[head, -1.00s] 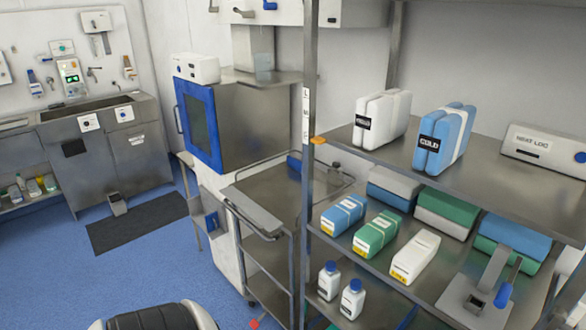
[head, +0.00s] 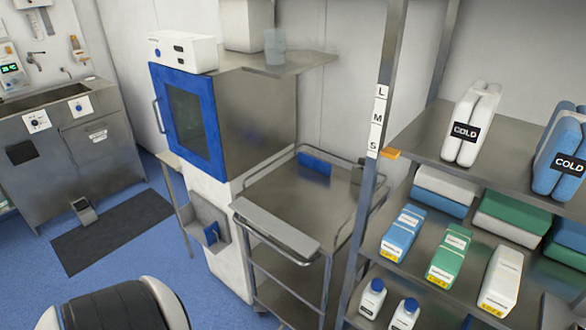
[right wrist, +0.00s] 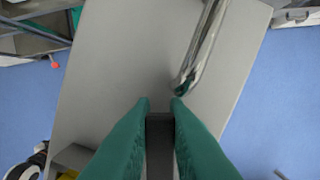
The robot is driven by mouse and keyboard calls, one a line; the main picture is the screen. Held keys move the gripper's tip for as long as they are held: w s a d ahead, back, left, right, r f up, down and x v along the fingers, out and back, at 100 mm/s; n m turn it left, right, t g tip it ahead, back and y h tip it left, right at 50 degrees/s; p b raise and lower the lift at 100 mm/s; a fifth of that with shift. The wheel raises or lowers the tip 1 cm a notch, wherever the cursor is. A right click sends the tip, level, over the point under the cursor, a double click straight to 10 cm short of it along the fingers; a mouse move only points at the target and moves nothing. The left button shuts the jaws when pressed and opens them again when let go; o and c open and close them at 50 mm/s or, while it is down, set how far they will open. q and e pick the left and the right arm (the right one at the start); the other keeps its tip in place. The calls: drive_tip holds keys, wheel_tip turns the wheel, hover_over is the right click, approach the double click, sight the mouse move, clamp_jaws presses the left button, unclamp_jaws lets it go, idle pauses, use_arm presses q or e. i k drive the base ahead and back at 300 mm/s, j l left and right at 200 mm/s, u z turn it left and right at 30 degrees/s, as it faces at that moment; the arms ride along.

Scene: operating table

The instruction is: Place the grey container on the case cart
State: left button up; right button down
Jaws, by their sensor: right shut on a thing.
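The case cart (head: 262,226) is a steel trolley with a top rail and lower shelves, standing in the middle of the head view. Its top is mostly bare, with a blue item (head: 315,163) at the back edge. A shiny metal bar crosses the grey surface. Neither gripper nor the container shows in the head view.
A steel rack (head: 372,180) with several packs and bottles stands close on the cart's right. A blue-doored cabinet (head: 185,112) is behind it on the left. A sink unit (head: 75,130) and dark floor mat (head: 112,230) are further left. Blue floor is open at the left front.

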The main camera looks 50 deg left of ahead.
sight(303, 192)
drive_tip(key=k+j, duration=0.1)
drive_tip(key=j, duration=2.4)
drive_tip(key=k+j, duration=0.15)
drive_tip(key=j, duration=1.1)
